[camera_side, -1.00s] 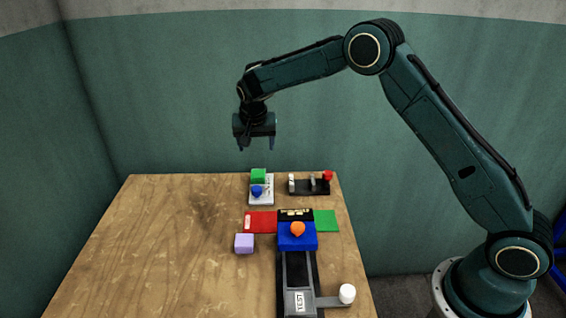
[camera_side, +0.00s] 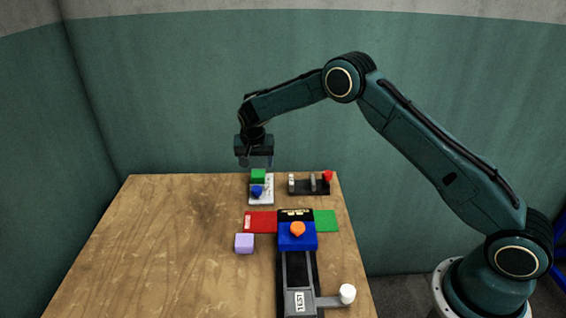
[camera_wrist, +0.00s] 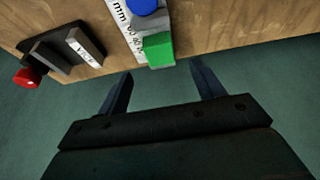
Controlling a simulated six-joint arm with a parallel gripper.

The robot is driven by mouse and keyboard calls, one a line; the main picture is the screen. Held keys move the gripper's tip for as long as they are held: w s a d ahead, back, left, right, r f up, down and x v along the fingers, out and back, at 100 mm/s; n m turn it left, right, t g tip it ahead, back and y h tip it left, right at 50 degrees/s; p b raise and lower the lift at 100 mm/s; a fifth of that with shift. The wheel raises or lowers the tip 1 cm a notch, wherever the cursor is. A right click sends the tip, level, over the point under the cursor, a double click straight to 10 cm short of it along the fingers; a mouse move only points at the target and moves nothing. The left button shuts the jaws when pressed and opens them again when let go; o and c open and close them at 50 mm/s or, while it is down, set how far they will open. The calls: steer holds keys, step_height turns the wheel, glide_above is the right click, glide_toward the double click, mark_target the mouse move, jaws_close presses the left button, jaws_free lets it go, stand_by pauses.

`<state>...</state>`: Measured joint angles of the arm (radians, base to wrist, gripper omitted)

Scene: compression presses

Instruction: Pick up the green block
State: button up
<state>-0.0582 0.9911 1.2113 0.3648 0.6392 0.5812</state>
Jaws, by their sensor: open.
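The green block (camera_side: 258,176) sits at the far end of a white scale plate (camera_side: 262,197) near the table's back edge. In the wrist view the green block (camera_wrist: 158,48) lies ahead of the fingertips, roughly between their lines. My gripper (camera_side: 257,162) points down just above and behind the block in the side view. In the wrist view my gripper (camera_wrist: 160,80) has its fingers spread wide with nothing between them. A blue knob (camera_side: 257,190) is on the same plate, close in front of the block.
A black vice with a red knob (camera_side: 327,176) stands right of the plate. A press with a blue block (camera_side: 297,236) and orange knob stands nearer, between a red pad (camera_side: 261,222) and a green pad (camera_side: 326,220). A lilac cube (camera_side: 244,243) is at its left. The table's left side is clear.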

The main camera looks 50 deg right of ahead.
mark_target(258, 174)
steer(key=shift+x, duration=0.9)
steer(key=shift+f, duration=0.1)
steer(key=shift+x, duration=2.5)
steer(key=c, duration=1.1)
step_height(258, 174, up, 20)
steer(key=shift+r, duration=0.1)
